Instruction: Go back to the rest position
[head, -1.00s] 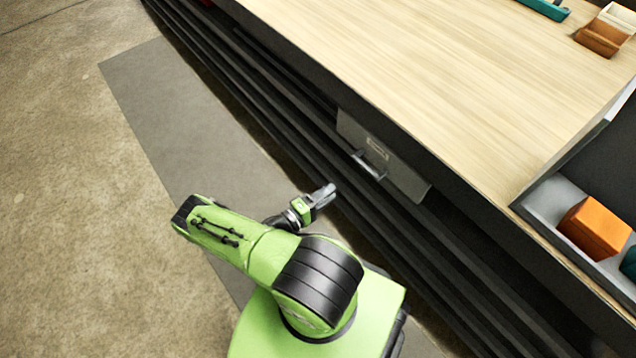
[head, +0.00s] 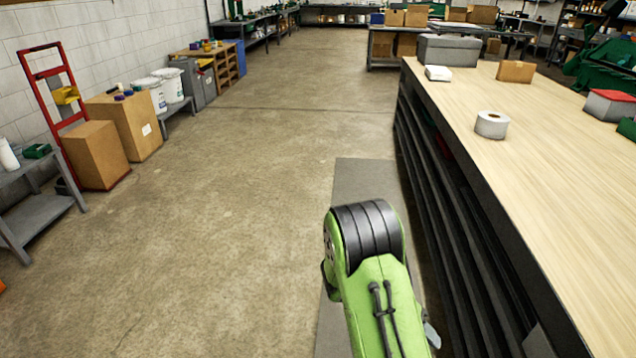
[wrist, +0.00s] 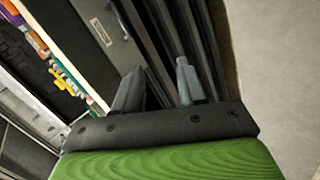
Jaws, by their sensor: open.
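My gripper (wrist: 158,84) shows in the wrist view with its two grey fingers apart and nothing between them. Beyond the fingers are the dark side of the workbench and a grey drawer front (wrist: 112,38) with a label. In the head view my green arm is bent at the bottom centre, over the floor beside the bench. My gripper is mostly hidden behind the arm there; only a small grey tip shows at its right edge.
The long wood-topped workbench (head: 560,190) runs along the right, with a tape roll (head: 491,124), a small cardboard box (head: 516,71) and a grey case (head: 448,50). Cardboard boxes (head: 133,122) and a red hand truck (head: 50,95) stand at the left wall. The concrete floor (head: 230,210) between is clear.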

